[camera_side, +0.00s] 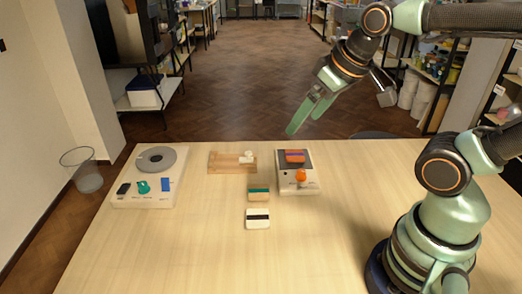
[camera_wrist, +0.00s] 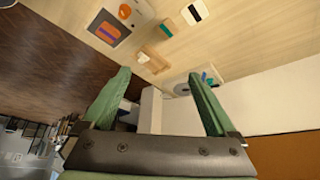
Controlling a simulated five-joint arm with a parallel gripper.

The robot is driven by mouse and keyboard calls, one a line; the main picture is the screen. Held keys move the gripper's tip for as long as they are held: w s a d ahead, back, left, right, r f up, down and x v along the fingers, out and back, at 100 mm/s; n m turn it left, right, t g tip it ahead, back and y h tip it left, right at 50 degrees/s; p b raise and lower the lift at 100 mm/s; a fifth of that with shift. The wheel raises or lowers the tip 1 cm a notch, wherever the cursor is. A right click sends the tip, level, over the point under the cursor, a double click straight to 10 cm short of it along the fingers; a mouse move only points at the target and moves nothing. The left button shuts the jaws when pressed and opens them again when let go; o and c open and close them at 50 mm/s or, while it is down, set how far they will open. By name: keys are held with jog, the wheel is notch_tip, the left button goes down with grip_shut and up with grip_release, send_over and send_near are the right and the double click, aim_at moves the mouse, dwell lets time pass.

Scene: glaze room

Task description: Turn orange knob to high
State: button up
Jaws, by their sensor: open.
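The orange knob (camera_side: 301,176) sits on the front part of a pale box with a dark top panel (camera_side: 283,158), at the back middle of the table. The knob also shows at the top of the wrist view (camera_wrist: 125,10). Its setting and any marks are too small to read. My gripper (camera_side: 304,122) is open and empty, up in the air above and behind the box, apart from the knob. In the wrist view its two green fingers (camera_wrist: 159,74) are spread wide with nothing between them.
An orange block with a purple stripe (camera_side: 295,156) lies on the dark panel behind the knob. A wooden board (camera_side: 222,162), a green-striped block (camera_side: 258,195) and a black-striped white block (camera_side: 257,218) lie to the left. A second panel (camera_side: 172,190) is far left. The front table is clear.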

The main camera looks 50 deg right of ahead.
jog(key=shift+w+d, duration=0.1)
jog(key=c, duration=0.3)
jog(key=n+g, duration=0.6)
jog(key=n, duration=0.8)
send_over(302, 171)
notch_tip(302, 171, down, 11)
notch_tip(302, 171, down, 11)
jog(key=shift+w+f, duration=0.1)
jog(key=shift+m, duration=0.3)
grip_shut()
